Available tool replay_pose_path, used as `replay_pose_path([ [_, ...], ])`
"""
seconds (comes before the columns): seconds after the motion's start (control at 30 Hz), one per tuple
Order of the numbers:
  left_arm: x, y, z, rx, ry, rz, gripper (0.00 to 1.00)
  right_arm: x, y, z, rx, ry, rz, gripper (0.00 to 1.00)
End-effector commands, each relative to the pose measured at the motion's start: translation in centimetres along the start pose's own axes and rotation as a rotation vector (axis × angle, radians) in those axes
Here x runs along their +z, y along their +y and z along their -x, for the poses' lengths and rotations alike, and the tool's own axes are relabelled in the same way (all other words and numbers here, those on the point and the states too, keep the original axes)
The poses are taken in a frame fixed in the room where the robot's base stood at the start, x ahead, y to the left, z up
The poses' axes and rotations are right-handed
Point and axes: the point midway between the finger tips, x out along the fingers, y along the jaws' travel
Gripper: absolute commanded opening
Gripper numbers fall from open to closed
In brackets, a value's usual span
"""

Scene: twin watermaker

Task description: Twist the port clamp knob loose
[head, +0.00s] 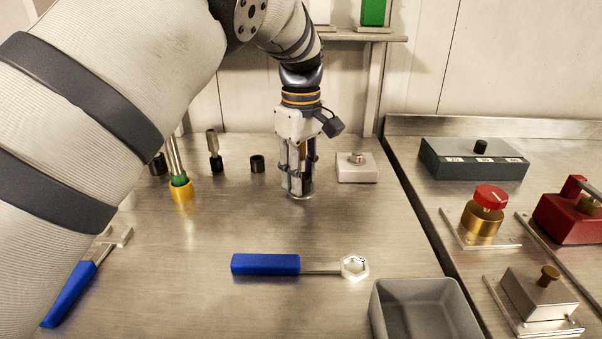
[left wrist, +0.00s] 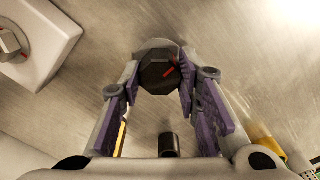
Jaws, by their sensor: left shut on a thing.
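The port clamp knob appears to be the dark many-sided knob (left wrist: 160,72) with a red mark on its top, seen in the left wrist view. My left gripper (left wrist: 158,80) is shut on it, with one purple-padded finger on each side. In the head view my left gripper (head: 299,188) points straight down at the steel bench. Its fingers hide most of the knob there, and a pale metallic round part shows at the fingertips. My right gripper is in neither view.
A white block (head: 358,175) with a metal knob stands close right of the gripper. A black cylinder (head: 257,163) stands left. A blue-handled ring wrench (head: 265,264) and grey bin (head: 420,290) lie in front. A red-topped brass valve (head: 489,197) stands right. Bench between gripper and wrench is clear.

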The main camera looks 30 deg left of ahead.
Motion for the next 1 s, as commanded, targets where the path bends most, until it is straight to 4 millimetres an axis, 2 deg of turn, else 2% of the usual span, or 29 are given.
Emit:
replay_pose_path([
  [0.17, 0.0, 0.0, -0.1, -0.002, -0.001, 0.002, 0.02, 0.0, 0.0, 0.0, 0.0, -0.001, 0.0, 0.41],
  [0.2, 0.0, 0.0, -0.1, -0.002, -0.001, 0.002, 0.34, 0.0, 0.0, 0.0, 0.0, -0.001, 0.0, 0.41],
  [0.27, 0.0, 0.0, -0.1, -0.002, -0.001, 0.002, 0.48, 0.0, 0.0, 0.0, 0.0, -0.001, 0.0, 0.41],
  [0.3, 0.0, 0.0, -0.1, -0.002, -0.001, 0.001, 0.5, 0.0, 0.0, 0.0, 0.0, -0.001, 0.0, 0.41],
  [0.57, 0.0, 0.0, 0.0, 0.0, 0.0, 0.0, 0.5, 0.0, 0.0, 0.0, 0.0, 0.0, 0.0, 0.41],
  [0.63, 0.0, 0.1, 0.7, 0.002, 0.001, 0.0, 0.5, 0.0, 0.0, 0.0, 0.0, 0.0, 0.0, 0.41],
  [1.0, -0.1, 0.1, 9.8, 0.003, 0.001, -0.001, 0.5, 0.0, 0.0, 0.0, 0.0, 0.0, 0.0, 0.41],
])
